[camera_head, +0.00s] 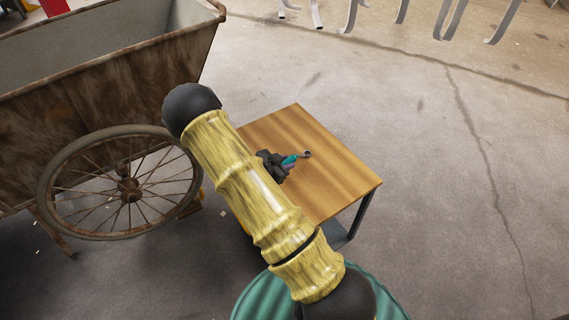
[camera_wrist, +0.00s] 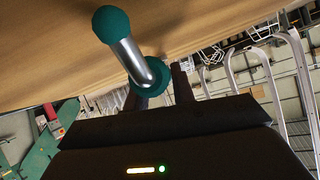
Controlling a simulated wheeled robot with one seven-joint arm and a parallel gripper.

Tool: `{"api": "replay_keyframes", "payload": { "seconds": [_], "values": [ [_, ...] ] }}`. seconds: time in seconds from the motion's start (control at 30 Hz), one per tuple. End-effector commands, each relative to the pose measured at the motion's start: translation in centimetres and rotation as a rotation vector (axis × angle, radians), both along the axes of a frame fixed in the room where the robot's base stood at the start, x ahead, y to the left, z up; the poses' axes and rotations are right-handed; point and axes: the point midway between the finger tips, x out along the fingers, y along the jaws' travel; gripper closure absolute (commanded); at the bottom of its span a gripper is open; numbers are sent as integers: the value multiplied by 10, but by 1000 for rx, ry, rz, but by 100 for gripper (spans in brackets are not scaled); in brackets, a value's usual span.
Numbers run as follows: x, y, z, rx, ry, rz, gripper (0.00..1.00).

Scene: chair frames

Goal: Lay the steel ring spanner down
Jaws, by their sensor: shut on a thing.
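My gripper (camera_head: 274,165) is over the wooden table (camera_head: 335,178) and is shut on a slim thing, which I take to be the spanner (camera_head: 306,154). In the head view its small grey end sticks out to the right, with a teal part beside the jaws. In the wrist view the spanner (camera_wrist: 132,62) shows as a shiny steel shaft with teal rounded ends, in front of dark fingers. The wooden surface (camera_wrist: 210,25) lies close to it; I cannot tell whether they touch. My arm hides part of the table.
A rusty cart (camera_head: 90,95) with a spoked wheel (camera_head: 125,190) stands left of the table. Curved metal chair frames (camera_head: 400,12) are at the top. The table's right side is bare, and the concrete floor (camera_head: 440,150) to the right is clear.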

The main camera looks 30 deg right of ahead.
Motion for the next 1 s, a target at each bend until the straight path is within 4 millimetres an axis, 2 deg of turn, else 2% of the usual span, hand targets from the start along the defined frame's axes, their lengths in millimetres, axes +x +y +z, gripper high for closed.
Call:
{"api": "replay_keyframes", "payload": {
  "seconds": [0.3,0.33,0.4,0.43,0.8,1.0],
  "values": [
    [0,0,-3,-1,-1,1,100],
    [0,0,-3,0,0,0,69],
    [0,0,-3,0,-1,1,55],
    [0,0,-3,0,-1,1,53],
    [0,0,4,0,-1,0,53],
    [-7,22,16,1,-1,4,53]
  ]
}}
